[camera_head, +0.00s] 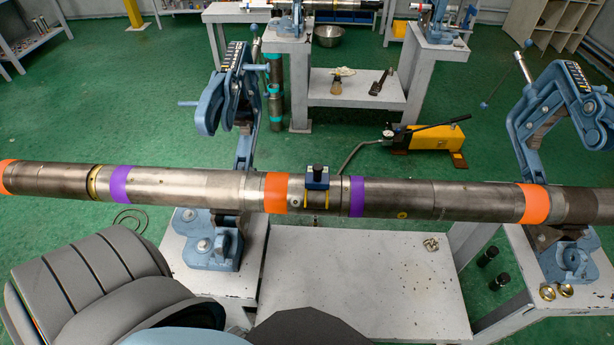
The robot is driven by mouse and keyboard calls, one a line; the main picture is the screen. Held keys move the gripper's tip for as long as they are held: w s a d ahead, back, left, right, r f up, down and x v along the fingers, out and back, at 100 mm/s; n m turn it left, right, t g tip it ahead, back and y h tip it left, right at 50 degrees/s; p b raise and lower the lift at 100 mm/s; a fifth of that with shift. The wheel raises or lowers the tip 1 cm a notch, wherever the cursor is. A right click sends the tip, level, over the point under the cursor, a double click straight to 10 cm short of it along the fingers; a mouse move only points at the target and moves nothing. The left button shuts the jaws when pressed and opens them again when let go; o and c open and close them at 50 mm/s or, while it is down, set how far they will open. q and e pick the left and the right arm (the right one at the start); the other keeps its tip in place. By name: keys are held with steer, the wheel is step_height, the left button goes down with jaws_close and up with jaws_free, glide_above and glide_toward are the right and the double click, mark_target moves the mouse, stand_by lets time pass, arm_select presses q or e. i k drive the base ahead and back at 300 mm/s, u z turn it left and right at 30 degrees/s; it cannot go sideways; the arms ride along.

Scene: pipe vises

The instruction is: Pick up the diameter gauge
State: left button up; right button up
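A small dark blue and black device with yellow parts, which looks like the diameter gauge (317,178), sits on top of the long metal pipe (335,195), between an orange band and a purple band. Its yellow parts reach down over the front of the pipe. No gripper shows in the head view, so I cannot see either one relative to the gauge. Grey parts of my own body fill the lower left and bottom edge.
The pipe lies across two blue pipe vises, the left vise (212,240) and the right vise (566,255), both with raised upper arms. A white bench top (360,280) lies below the pipe. A yellow hydraulic pump (427,138) stands on the green floor behind.

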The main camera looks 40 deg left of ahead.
mark_target(317, 175)
steer(key=u, duration=1.1)
